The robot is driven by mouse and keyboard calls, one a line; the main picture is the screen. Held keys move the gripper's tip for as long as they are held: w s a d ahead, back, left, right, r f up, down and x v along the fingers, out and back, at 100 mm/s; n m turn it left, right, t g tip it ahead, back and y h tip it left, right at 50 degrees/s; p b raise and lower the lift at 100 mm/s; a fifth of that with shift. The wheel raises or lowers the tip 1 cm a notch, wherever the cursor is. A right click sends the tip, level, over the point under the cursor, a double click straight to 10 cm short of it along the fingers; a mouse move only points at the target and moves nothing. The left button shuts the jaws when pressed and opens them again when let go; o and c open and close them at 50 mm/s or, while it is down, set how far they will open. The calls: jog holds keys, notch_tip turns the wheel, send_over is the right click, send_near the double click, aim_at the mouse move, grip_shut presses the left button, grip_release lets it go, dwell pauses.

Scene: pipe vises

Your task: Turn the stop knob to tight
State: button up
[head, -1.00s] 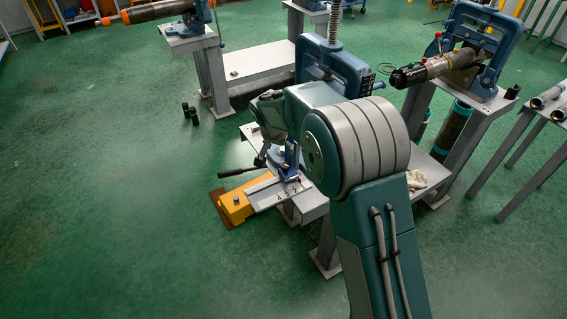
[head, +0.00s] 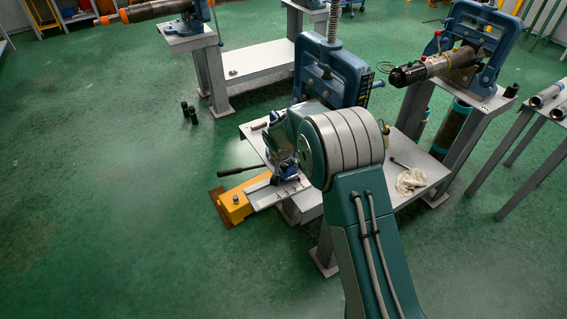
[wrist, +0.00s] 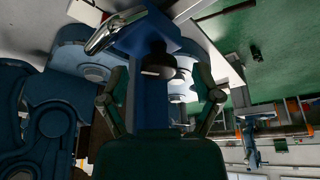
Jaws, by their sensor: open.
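A dark round knob (wrist: 158,64), which looks like the stop knob, sits on a blue and metal fixture in the wrist view. My gripper (wrist: 160,92) is open, with one finger on each side of the picture; the knob shows between and beyond the fingertips. I cannot tell whether the fingers touch anything. In the head view, my arm's wrist hangs over a small blue fixture (head: 287,172) on a grey plate (head: 275,194) at the bench's front left corner. My arm hides most of the gripper there, and the knob cannot be made out.
A large blue vise (head: 335,72) stands at the back of the grey bench. A black lever (head: 240,169) sticks out left, above a yellow block (head: 238,203). A white cloth (head: 410,181) lies at the bench's right. Another vise (head: 490,35) holds a pipe.

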jog(key=shift+w+f, duration=0.1)
jog(key=shift+f, duration=0.05)
grip_shut()
jog(key=shift+m, duration=0.3)
jog(key=shift+a+m+g+h, duration=0.15)
jog(key=shift+m+h, duration=0.4)
jog(key=shift+m, duration=0.7)
jog(key=shift+d+m+g+h, duration=0.1)
jog(key=shift+m+g+h, duration=0.3)
jog(key=shift+m, duration=0.85)
jog(key=shift+a+f, duration=0.1)
grip_release()
jog(key=shift+a, duration=0.1)
